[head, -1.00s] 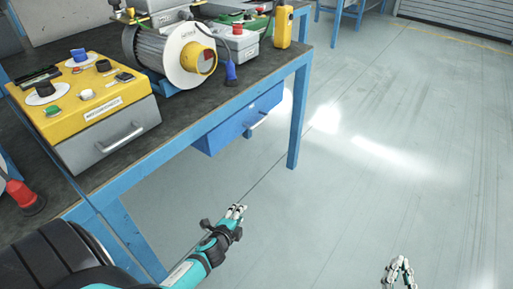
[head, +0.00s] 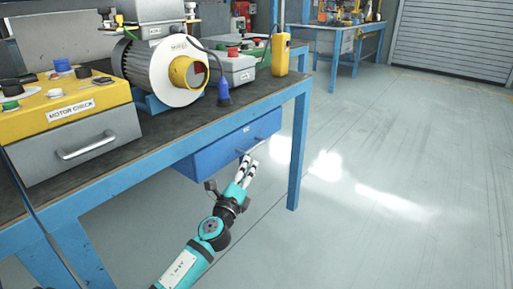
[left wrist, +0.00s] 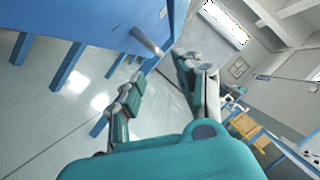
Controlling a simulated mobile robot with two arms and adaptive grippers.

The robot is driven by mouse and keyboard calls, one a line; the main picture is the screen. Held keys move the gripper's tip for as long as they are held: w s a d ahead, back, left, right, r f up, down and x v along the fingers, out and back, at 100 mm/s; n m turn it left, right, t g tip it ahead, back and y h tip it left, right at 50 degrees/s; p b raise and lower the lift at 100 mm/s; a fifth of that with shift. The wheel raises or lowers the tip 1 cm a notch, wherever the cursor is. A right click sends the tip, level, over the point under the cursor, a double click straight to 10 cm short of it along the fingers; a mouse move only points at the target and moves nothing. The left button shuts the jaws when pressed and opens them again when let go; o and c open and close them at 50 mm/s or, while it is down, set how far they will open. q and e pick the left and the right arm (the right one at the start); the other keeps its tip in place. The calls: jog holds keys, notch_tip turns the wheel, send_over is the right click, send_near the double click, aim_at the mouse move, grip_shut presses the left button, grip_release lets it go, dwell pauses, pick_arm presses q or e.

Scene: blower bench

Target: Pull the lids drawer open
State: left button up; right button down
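A blue drawer (head: 218,150) hangs under the bench top and looks shut; no lids label can be read on it. Its pale bar handle (left wrist: 146,41) shows in the left wrist view, just beyond my fingertips and roughly in line with the gap between them. My left gripper (head: 249,167) is in front of the drawer, by its handle, and partly covers that handle in the head view. In the left wrist view my left gripper (left wrist: 156,76) has its fingers apart with nothing between them. My right gripper is out of view.
A grey drawer front with a handle (head: 87,147) sits under the yellow motor check panel (head: 66,106) on the bench. A motor (head: 150,72) stands beside it. A blue bench leg (head: 298,150) is right of the blue drawer. The floor to the right is clear.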

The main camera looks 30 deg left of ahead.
aim_at(256, 146)
pick_arm(q)
jog(key=b+x, duration=0.1)
jog(key=x, duration=0.9)
jog(key=shift+w, duration=0.2)
grip_shut()
